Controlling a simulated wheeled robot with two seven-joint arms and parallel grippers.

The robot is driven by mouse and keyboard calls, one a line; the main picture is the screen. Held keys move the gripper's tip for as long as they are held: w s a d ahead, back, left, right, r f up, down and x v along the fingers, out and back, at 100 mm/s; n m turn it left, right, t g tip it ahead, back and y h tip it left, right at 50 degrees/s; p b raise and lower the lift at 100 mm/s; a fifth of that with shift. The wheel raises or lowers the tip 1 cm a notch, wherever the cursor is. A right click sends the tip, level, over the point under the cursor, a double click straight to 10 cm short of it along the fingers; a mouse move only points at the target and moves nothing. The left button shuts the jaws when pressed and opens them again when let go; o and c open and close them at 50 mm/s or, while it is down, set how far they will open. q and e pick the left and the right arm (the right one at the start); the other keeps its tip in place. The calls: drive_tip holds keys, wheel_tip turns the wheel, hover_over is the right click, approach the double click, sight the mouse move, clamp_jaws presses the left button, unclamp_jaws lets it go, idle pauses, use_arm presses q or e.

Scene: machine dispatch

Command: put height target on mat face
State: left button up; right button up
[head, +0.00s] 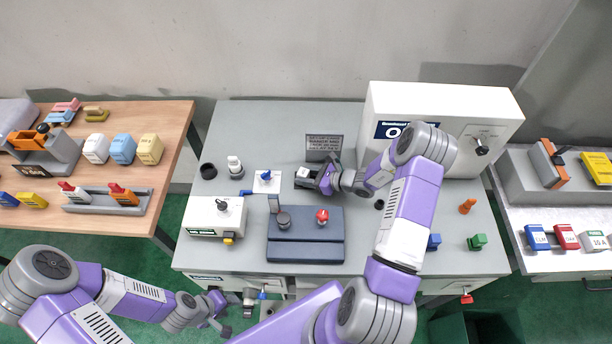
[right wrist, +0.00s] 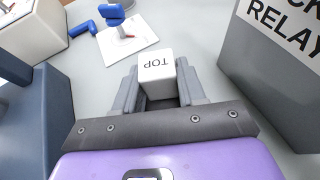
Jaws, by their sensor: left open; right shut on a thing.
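My right gripper (head: 318,178) is shut on a small white block marked TOP (right wrist: 156,68); in the head view the block (head: 302,174) shows at the fingertips, over the grey bench. I take the block as the height target, but no label confirms it. A flat white sheet (head: 263,187) with a blue-topped piece on it lies to the left of the block; it also shows in the right wrist view (right wrist: 138,42). It may be the mat; I cannot tell. My left gripper (head: 222,311) is open and empty near the bench's front edge.
A dark blue block with a red knob (head: 322,216) stands in front of my right gripper. A grey sign (head: 323,145) stands behind it. A large white machine (head: 455,105) is at the back right. A white box (head: 200,215) stands at the left.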

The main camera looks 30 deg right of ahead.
drive_tip(key=shift+f, duration=0.1)
drive_tip(key=o, duration=1.1)
drive_tip(key=shift+c, duration=0.2)
drive_tip(key=v, duration=1.2)
